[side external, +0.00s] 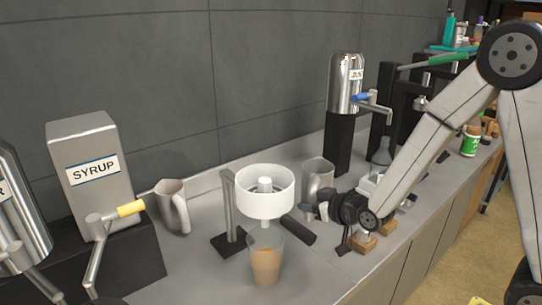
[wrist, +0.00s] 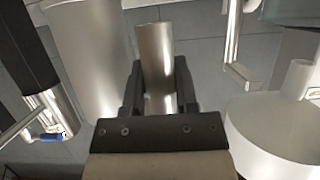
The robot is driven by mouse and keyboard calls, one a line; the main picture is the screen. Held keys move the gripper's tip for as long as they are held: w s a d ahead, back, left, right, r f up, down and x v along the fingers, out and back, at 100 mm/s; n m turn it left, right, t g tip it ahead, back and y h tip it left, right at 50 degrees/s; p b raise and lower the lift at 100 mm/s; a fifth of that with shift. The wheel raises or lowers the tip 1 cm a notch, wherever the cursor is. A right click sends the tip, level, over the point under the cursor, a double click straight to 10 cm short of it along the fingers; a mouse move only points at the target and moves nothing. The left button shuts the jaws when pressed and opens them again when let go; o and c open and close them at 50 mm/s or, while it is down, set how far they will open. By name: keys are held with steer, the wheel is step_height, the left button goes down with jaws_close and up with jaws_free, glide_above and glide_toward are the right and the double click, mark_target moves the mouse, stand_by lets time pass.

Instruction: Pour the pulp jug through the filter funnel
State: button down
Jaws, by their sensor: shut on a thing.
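The pulp jug (side external: 318,176) is a grey, mug-like jug standing roughly upright behind and right of the funnel. My gripper (side external: 322,211) is shut on its handle, which shows as a metallic upright bar in the wrist view (wrist: 155,60). I cannot tell whether the jug touches the counter. The filter funnel (side external: 265,200) is a wide white drum with a central post on a grey stand; it also shows at the right of the wrist view (wrist: 275,135). A clear cup (side external: 265,262) with orange-brown contents stands under it. The jug's contents are hidden.
A syrup dispenser (side external: 92,165) with a yellow-handled tap stands at left, with another grey jug (side external: 172,207) beside it. A metal dispenser (side external: 346,83) with a blue tap handle stands behind my gripper. A glass flask (side external: 381,155) is near my arm. The front counter is mostly clear.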

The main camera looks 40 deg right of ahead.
steer(key=shift+s+f, duration=0.4)
steer(key=shift+f, duration=0.05)
steer(key=shift+w+r, duration=0.1)
steer(key=shift+w, duration=0.05)
